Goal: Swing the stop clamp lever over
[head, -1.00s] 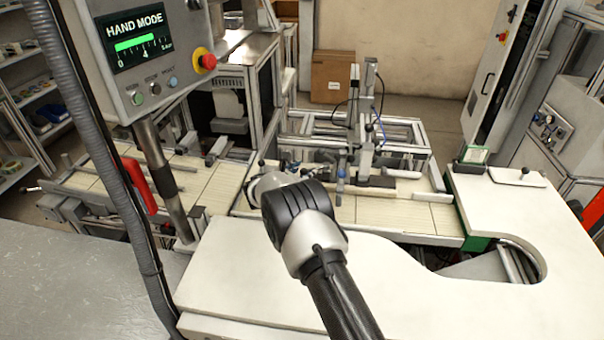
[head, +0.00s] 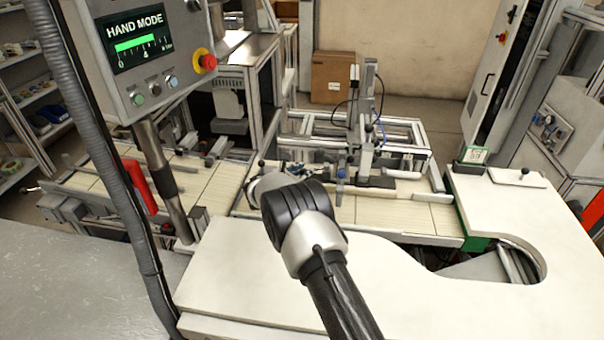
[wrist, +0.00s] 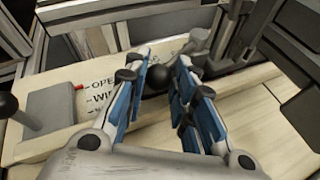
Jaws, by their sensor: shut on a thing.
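The stop clamp lever's black ball knob (wrist: 157,79) shows in the wrist view between the blue-padded fingers of my gripper (wrist: 163,74). The fingers are shut on it. A pale grey piece (wrist: 197,40) lies just beyond the knob, toward the upper right; how it joins the knob is hidden by the fingers. A plate with printed words starting "OPE" and "WI" (wrist: 97,84) lies left of the fingers, partly covered by them. In the head view my arm reaches over the conveyor and mostly hides the gripper and lever.
A grey block (wrist: 56,107) and another black knob (wrist: 8,104) stand left of my gripper. An upright post (head: 368,120) rises behind the conveyor (head: 402,213). A control panel reading HAND MODE (head: 140,45) hangs at upper left. The white worktop (head: 400,290) is clear.

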